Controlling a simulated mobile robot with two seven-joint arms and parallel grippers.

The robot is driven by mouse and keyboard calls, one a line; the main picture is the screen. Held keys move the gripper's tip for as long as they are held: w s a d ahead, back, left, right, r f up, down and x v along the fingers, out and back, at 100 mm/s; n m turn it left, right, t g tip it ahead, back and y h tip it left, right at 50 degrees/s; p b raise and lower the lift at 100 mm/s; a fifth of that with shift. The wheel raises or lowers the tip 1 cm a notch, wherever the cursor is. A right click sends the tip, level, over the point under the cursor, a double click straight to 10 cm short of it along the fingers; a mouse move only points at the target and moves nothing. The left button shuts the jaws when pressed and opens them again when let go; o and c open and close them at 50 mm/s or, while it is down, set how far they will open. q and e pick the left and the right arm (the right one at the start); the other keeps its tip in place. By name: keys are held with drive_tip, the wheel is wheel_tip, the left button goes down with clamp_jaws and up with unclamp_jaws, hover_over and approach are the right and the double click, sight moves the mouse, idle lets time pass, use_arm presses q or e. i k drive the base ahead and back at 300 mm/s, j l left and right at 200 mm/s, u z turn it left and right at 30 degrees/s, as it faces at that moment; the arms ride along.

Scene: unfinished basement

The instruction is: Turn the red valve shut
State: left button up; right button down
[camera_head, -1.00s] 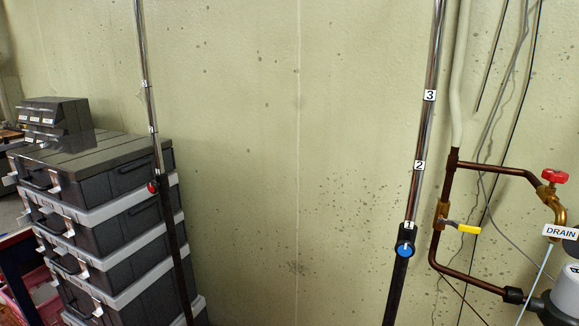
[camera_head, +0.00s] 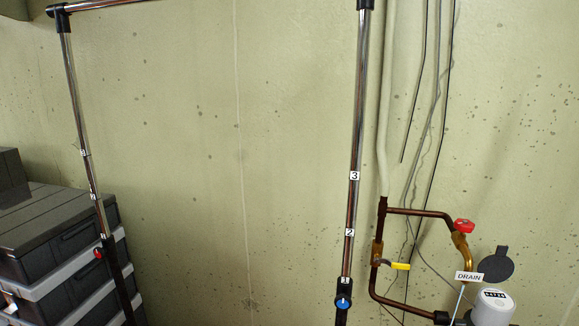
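The red valve (camera_head: 464,226) is a small red handle on top of a brass tap at the upper right of the copper pipe loop (camera_head: 420,211), low on the right side of the head view. A white DRAIN tag (camera_head: 469,276) hangs just below it. A second valve with a yellow lever (camera_head: 400,266) sits on the left leg of the loop. Neither of my grippers shows, and nothing is seen touching the red valve.
A chrome rack frame with a right post (camera_head: 352,190) and a left post (camera_head: 84,140) stands before the wall. Stacked grey cases (camera_head: 60,240) fill the lower left. A white meter (camera_head: 492,307) with a raised dark lid (camera_head: 491,265) sits at the lower right.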

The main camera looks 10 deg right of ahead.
sight(463, 226)
drive_tip(key=z, duration=1.35)
